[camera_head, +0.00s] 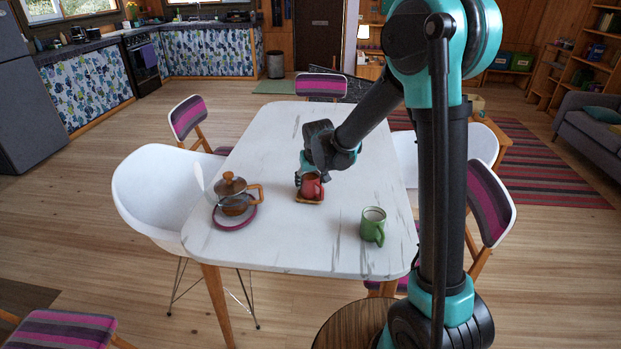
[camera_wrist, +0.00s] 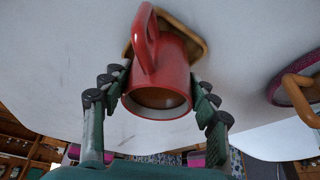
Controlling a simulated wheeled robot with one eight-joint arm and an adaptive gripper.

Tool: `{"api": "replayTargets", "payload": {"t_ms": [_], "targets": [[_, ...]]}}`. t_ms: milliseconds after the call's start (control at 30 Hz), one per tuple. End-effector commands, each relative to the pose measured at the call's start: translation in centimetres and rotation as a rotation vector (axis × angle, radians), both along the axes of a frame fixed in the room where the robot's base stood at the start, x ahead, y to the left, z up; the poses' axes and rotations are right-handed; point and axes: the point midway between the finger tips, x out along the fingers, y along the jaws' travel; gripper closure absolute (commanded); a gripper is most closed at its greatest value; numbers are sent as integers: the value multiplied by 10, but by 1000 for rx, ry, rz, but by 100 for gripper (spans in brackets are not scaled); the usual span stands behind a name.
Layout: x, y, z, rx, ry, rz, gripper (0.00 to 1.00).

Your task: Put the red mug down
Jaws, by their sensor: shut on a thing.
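The red mug (camera_head: 311,186) is upright over a small wooden coaster (camera_head: 308,202) near the middle of the white table. My gripper (camera_head: 306,179) reaches down from behind and is shut on the mug. In the wrist view the fingers press both sides of the red mug (camera_wrist: 172,72), with brown liquid inside and the handle pointing up in the picture. The wooden coaster (camera_wrist: 199,42) shows behind the mug's base. The mug looks to be at or very close to the coaster; I cannot tell whether they touch.
A green mug (camera_head: 373,226) stands to the right on the white table (camera_head: 290,252). A glass teapot with a wooden lid (camera_head: 236,200) sits on a purple trivet (camera_head: 233,226) to the left. Chairs surround the table. The table's far half is largely clear.

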Motion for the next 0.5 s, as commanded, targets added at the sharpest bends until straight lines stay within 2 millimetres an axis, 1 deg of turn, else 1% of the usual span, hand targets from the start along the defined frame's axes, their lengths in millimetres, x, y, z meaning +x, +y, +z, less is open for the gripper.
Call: {"api": "replayTargets", "payload": {"t_ms": [300, 333, 467, 500], "targets": [[0, 0, -2, 0, 0, 0, 86], [0, 0, -2, 0, 0, 0, 38], [0, 0, -2, 0, 0, 0, 22], [0, 0, -2, 0, 0, 0, 20]]}}
